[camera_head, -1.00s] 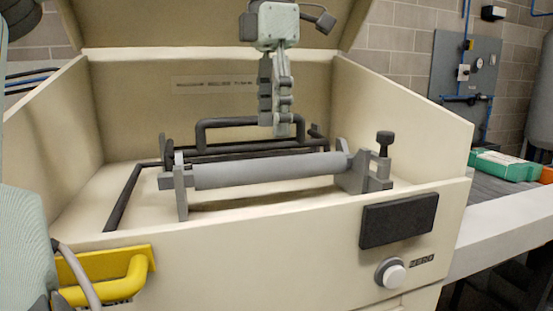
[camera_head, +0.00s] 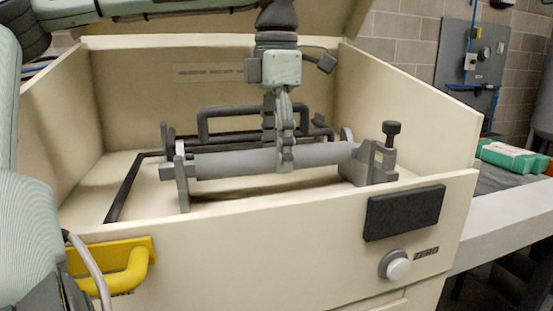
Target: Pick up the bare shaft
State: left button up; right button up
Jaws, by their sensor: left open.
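The bare shaft (camera_head: 225,163) is a smooth grey cylinder. It lies level across two grey end supports inside an open cream machine cabinet (camera_head: 290,228). My left gripper (camera_head: 279,158) points down from above, a little right of the shaft's middle. It is open, and its near finger overlaps the front of the shaft, down to about the shaft's lower edge. The far finger's tip is hidden, so I cannot tell whether either finger touches the shaft. My right gripper is not in view.
A dark bent bar frame (camera_head: 205,128) stands behind the shaft. A clamp with a black knob (camera_head: 392,130) rises at its right end. The cabinet walls surround it, with a yellow handle (camera_head: 125,275) at front left. Green boxes (camera_head: 510,157) sit on a bench at right.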

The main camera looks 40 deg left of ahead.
pick_arm(q)
grip_shut()
dwell(0.4)
